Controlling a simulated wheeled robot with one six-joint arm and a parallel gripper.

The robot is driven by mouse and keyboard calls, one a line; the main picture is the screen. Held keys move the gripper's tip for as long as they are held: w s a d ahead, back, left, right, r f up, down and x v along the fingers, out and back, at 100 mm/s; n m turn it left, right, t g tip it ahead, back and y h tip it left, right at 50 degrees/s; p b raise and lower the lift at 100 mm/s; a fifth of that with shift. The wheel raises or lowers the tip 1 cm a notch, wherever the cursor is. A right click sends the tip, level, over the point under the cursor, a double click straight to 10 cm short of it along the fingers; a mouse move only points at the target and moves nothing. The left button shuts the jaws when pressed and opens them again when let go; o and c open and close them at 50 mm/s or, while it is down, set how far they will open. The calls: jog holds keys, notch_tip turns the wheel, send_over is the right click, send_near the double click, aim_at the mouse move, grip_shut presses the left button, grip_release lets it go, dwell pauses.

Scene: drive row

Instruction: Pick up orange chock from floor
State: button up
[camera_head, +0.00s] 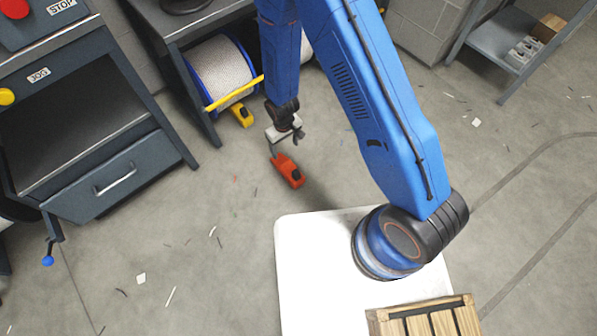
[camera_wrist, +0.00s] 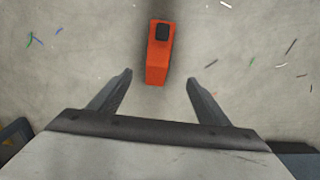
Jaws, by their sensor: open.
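The orange chock (camera_head: 289,171) lies on the concrete floor near the middle of the head view, with a small dark patch on it. In the wrist view the chock (camera_wrist: 160,55) is ahead of and between the two fingers, with its dark square patch at the far end. My gripper (camera_head: 289,138) hangs from my blue arm just beyond the chock in the head view. In the wrist view my gripper (camera_wrist: 158,82) is open and empty, with floor visible on both sides of the chock. I cannot tell its exact height above the chock.
A yellow chock-like block (camera_head: 242,115) lies by a cable reel (camera_head: 219,70) with a yellow bar, under a dark bench. A grey cabinet (camera_head: 110,180) stands at left. A metal shelf (camera_head: 497,45) stands at upper right. Small scraps litter the otherwise clear floor.

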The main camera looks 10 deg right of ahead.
aim_at(289, 168)
jog(key=f, duration=1.2)
jog(key=d+f, duration=0.1)
jog(key=f, duration=0.6)
jog(key=shift+s, duration=0.35)
jog(key=c, duration=1.5)
jog(key=shift+o, duration=0.2)
jog(key=shift+r, duration=0.1)
